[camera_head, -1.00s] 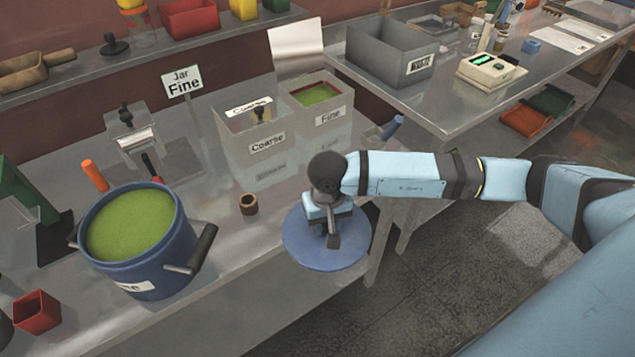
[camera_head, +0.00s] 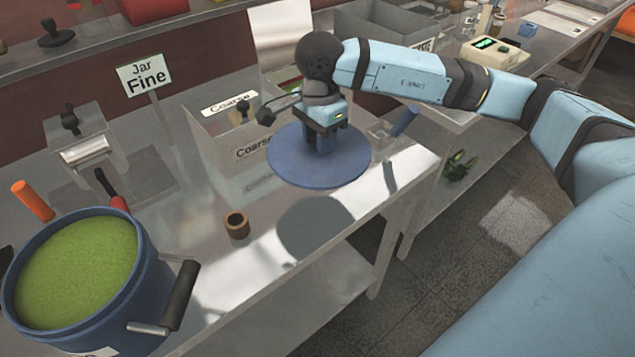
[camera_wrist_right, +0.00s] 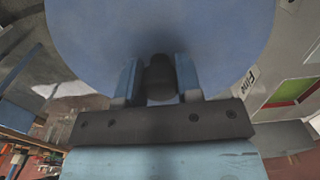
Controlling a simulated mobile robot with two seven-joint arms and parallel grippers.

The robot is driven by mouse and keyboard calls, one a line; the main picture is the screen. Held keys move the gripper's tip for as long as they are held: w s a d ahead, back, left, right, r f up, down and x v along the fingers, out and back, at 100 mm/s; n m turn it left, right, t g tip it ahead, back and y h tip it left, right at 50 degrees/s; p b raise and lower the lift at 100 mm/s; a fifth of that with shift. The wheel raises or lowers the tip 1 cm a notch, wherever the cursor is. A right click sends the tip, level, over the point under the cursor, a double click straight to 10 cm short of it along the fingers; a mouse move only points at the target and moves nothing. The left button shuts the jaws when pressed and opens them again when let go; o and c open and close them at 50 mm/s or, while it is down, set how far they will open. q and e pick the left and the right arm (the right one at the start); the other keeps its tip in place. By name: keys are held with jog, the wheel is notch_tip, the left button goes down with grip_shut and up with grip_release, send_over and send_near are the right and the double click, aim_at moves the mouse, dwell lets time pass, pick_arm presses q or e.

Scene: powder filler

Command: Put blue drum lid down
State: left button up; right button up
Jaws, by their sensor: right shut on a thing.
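The blue drum lid (camera_head: 290,172) is a flat round disc, held roughly level above the steel table. My right gripper (camera_head: 324,145) is shut on the knob at the middle of the lid. In the right wrist view the lid (camera_wrist_right: 160,25) fills the top, and the dark knob (camera_wrist_right: 160,75) sits between the two fingers. The lid's shadow falls on the table below it, so it hangs clear of the surface. The blue drum (camera_head: 135,285), full of green powder (camera_head: 75,270), stands open at the front left. My left gripper is not in view.
A small brown ring-shaped cup (camera_head: 237,225) stands on the table between drum and lid. The Coarse bin (camera_head: 215,140) is behind the lid. A "Jar Fine" sign (camera_head: 147,78) stands behind. The table's front edge (camera_head: 330,255) runs below the lid; bare table lies near its shadow.

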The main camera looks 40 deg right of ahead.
notch_tip(320, 180, down, 8)
jog(key=shift+w+r, duration=0.1)
jog(key=shift+r, duration=0.1)
jog(key=shift+f, duration=2.55)
jog(key=shift+f, duration=0.2)
jog(key=o, duration=1)
jog(key=shift+c, duration=0.2)
jog(key=shift+r, duration=0.1)
jog(key=shift+r, duration=0.1)
